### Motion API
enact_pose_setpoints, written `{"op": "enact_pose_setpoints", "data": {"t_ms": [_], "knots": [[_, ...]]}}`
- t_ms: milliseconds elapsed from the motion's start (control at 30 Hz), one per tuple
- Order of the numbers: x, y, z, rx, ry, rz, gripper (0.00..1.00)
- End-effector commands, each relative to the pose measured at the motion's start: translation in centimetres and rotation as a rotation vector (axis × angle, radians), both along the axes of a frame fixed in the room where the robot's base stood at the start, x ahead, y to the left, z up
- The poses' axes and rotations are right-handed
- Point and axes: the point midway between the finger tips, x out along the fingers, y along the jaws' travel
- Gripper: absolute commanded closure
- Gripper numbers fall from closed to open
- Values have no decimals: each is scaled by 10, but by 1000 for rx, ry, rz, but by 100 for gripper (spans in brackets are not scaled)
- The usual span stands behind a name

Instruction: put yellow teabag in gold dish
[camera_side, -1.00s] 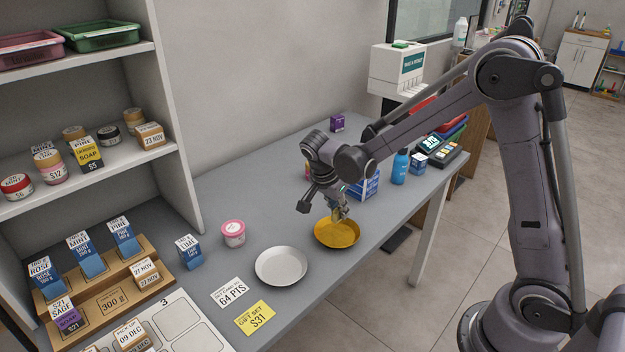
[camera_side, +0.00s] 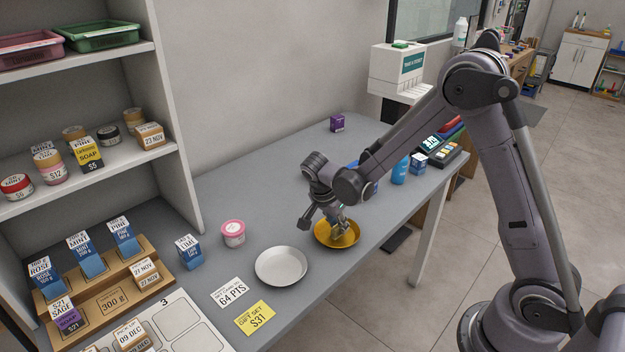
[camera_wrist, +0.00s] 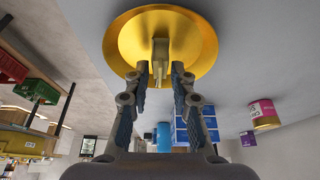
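The gold dish (camera_side: 349,240) is a round, shallow plate on the grey counter, right of the white dish. In the wrist view the gold dish (camera_wrist: 200,38) fills the top middle. In the side view my gripper (camera_side: 338,232) reaches down into the dish and mostly hides the teabag.
A white dish (camera_side: 281,267) lies close on the left, with a pink tub (camera_side: 233,233) behind it. A blue bottle (camera_side: 400,170) and a card terminal (camera_side: 438,152) stand to the right. The counter's front edge is close to the dish.

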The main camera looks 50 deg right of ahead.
Motion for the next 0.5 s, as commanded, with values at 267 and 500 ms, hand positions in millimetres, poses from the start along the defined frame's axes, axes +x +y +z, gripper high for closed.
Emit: {"op": "enact_pose_setpoints", "data": {"t_ms": [267,500], "knots": [[0,0,0,0,0,0,56],[0,0,0,0,0,0,56]]}}
